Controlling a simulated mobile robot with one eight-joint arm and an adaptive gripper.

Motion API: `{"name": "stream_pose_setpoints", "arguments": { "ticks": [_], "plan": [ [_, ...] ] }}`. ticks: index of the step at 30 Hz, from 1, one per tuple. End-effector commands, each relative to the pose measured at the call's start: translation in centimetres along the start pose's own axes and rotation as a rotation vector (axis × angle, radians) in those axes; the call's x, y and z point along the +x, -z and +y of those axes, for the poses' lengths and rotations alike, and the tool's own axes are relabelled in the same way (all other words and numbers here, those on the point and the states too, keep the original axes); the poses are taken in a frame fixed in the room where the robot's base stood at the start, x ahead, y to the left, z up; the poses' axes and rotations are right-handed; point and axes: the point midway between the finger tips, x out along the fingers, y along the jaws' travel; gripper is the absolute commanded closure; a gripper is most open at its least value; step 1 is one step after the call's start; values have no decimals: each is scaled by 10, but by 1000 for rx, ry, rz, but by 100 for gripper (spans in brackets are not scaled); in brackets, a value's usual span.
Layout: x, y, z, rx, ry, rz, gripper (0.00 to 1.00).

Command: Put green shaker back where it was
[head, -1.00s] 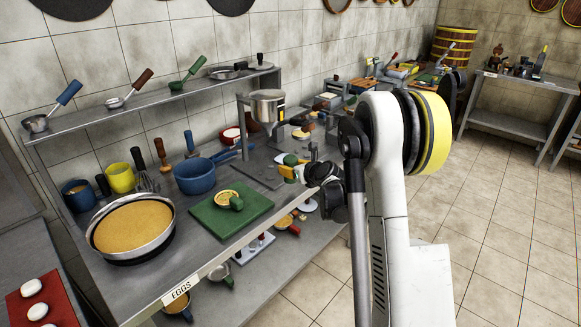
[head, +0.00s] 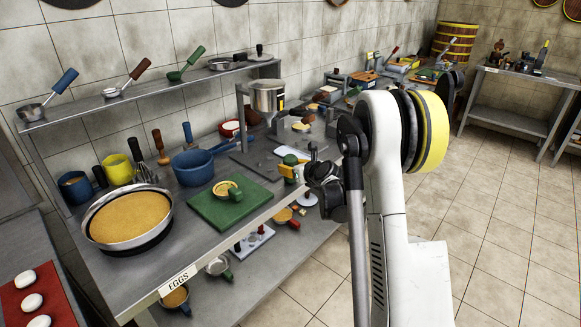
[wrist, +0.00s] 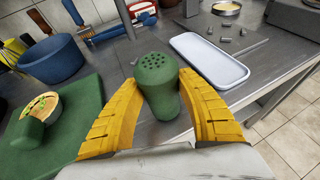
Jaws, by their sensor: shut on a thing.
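The green shaker (wrist: 157,78) is upright between the yellow fingers of my gripper (wrist: 157,95) in the wrist view, its holed top facing up. My gripper is shut on it, one finger on each side. In the head view the shaker (head: 290,160) shows just above the yellow fingers (head: 290,172), near the counter's front edge. Its lower end is partly hidden, and I cannot tell whether it touches the counter.
A pale tray (wrist: 210,62) lies to the right of the shaker. A green board (head: 205,213) to the left bears a small bowl (wrist: 42,106) and another green piece (wrist: 22,135). A blue pot (head: 193,168) and a stand with a steel pot (head: 268,97) are behind.

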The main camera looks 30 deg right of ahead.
Motion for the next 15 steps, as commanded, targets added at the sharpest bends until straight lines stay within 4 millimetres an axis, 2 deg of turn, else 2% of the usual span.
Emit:
{"name": "stream_pose_setpoints", "arguments": {
  "ticks": [14, 15],
  "plan": [
    [3, 7, 0, 0, 0, 0, 99],
    [3, 7, 0, 0, 0, 0, 56]
  ]
}}
